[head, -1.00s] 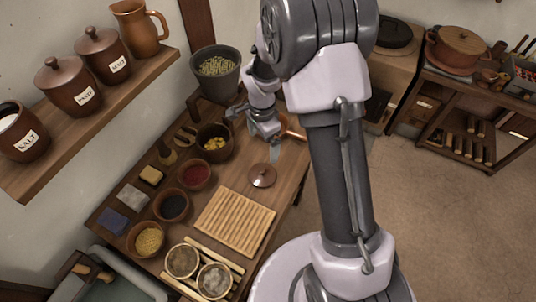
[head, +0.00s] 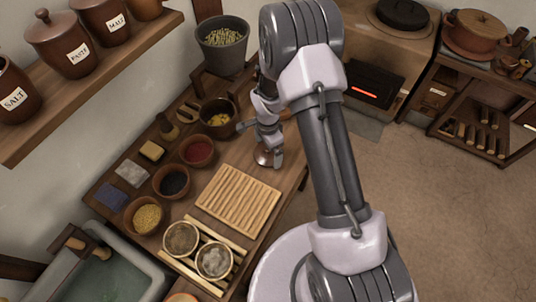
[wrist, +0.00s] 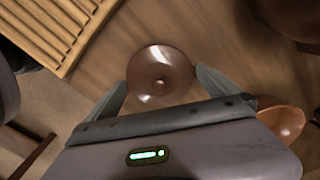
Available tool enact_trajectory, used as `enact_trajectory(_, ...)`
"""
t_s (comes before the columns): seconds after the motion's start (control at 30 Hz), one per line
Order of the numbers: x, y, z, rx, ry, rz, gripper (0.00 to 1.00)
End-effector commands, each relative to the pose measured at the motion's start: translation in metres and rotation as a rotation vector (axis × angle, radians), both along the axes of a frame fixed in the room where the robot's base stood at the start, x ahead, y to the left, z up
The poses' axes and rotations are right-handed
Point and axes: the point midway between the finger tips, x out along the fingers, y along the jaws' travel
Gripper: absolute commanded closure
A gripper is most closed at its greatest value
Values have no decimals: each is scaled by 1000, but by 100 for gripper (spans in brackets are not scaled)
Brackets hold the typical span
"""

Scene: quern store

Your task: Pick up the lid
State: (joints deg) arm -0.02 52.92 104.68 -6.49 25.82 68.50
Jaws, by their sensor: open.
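The lid (wrist: 160,73) is a small round brown disc with a central knob, lying on the wooden table. In the head view the lid (head: 263,158) is mostly hidden behind my gripper. My gripper (head: 268,156) is low over the table at the lid. In the wrist view my gripper (wrist: 162,90) is open, with one fingertip on either side of the lid's near part. The wrist view does not show clearly whether the fingers touch it.
A slatted wooden rack (head: 238,195) lies close by. Bowls of red powder (head: 198,151), dark powder (head: 171,181) and yellow grains (head: 145,215) stand to the left. A copper-coloured rounded object (wrist: 282,122) is close to my gripper's right side.

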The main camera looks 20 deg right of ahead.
Motion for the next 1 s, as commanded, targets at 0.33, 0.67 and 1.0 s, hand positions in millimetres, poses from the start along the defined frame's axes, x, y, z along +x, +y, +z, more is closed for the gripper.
enact_trajectory(0.33, 0, 0, 1, 0, 0, 1, 51)
enact_trajectory(0.67, 0, 0, 11, 0, 0, 1, 51)
enact_trajectory(1.0, -29, 14, 41, 0, 5, 3, 51)
